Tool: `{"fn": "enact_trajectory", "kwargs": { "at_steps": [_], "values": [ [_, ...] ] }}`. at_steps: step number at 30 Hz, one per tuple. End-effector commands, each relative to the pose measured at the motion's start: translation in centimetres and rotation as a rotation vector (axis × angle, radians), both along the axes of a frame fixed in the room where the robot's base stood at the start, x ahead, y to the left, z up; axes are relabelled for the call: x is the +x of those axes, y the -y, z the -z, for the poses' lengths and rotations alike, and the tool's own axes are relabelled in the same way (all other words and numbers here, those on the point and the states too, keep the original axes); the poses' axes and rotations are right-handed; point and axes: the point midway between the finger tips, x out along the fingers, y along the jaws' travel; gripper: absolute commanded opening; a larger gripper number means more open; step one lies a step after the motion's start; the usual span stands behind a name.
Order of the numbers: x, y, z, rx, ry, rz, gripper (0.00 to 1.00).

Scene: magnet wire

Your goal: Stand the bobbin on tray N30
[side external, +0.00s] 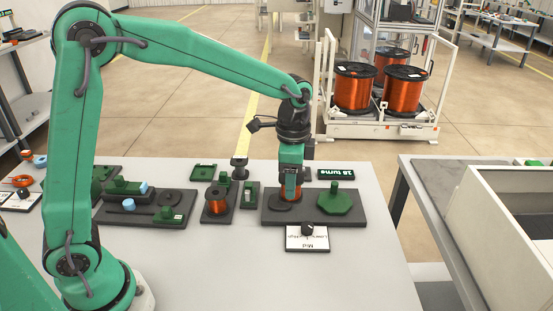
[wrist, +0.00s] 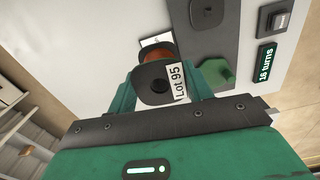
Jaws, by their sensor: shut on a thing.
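A copper-wound bobbin with dark flanges (wrist: 153,82) and a white label reading "Lot 95" is between the fingers of my gripper (wrist: 163,92), which is shut on it. In the side view my gripper (side external: 291,184) points down over the left part of a dark base plate (side external: 268,219). The bobbin's orange winding (side external: 291,195) shows there, partly covered by the fingers. A black disc lies just below; I cannot tell whether the bobbin touches it. No N30 marking is legible, so I cannot tell which thing is tray N30.
A green octagonal block (side external: 335,203) sits on the plate's right part. Another copper bobbin (side external: 216,200) stands on a dark base to the left, near a black spool (side external: 240,166) and a flat green tray (side external: 204,173). A turns display (side external: 336,174) stands behind.

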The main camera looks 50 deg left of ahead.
Motion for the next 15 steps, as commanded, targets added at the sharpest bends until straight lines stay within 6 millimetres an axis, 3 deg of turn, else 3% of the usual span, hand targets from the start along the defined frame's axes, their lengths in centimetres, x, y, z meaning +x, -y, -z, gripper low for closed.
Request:
{"fn": "enact_trajectory", "kwargs": {
  "at_steps": [8, 15],
  "values": [
    [1.6, -4.9, 0.7, 0.0, 0.0, -0.083, 0.22],
    [2.9, -11.6, 1.5, 0.0, 0.0, -0.187, 0.22]
  ]
}}
